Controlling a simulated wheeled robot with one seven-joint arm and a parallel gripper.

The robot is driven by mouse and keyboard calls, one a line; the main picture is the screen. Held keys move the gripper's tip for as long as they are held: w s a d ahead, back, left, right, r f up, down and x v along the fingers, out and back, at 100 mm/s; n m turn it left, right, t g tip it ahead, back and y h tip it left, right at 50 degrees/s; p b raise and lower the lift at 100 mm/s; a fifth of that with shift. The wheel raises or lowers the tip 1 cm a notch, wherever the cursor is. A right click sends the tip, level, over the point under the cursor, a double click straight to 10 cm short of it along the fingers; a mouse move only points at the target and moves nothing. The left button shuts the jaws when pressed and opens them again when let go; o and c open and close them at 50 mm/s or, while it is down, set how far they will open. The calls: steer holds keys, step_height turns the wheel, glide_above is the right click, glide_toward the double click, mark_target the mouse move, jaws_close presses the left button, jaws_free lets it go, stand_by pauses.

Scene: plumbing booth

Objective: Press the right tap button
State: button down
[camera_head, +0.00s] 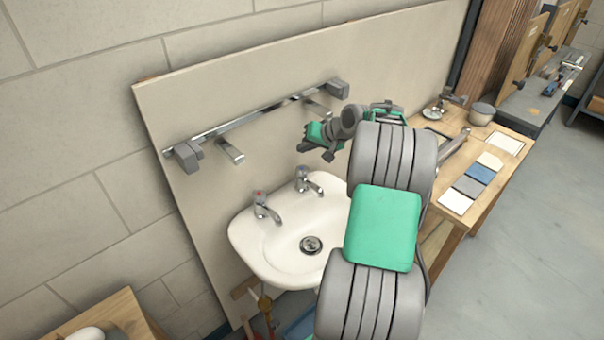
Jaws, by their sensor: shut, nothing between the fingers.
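The white sink (265,262) is mounted on a beige board and has two chrome taps on its back rim. The left tap (264,208) has a red mark on top. The right tap (304,180) has a button on top, small in this view, and its spout points toward the basin. My gripper (314,152) is shut and empty, with green and dark parts. It appears above and slightly right of the right tap in the picture, apart from it. My arm hides the sink's right side.
A chrome bar (250,118) with grey end blocks runs along the board (215,92) above the sink. A wooden bench (510,150) with sample tiles and a grey pot (481,113) stands right. Another wooden surface (118,312) is lower left. Open floor lies right.

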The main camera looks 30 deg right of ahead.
mark_target(300, 167)
steer(key=shift+f+b, duration=1.1)
steer(key=shift+f, duration=1.25)
steer(key=shift+f, duration=0.4)
steer(key=shift+f+b, duration=0.7)
steer(key=shift+f, duration=0.1)
stand_by(0.5)
steer(key=shift+r, duration=0.1)
steer(key=shift+r+p, duration=0.8)
steer(key=shift+r, duration=0.3)
steer(key=shift+r+p, duration=1.8)
steer(key=shift+r, duration=0.75)
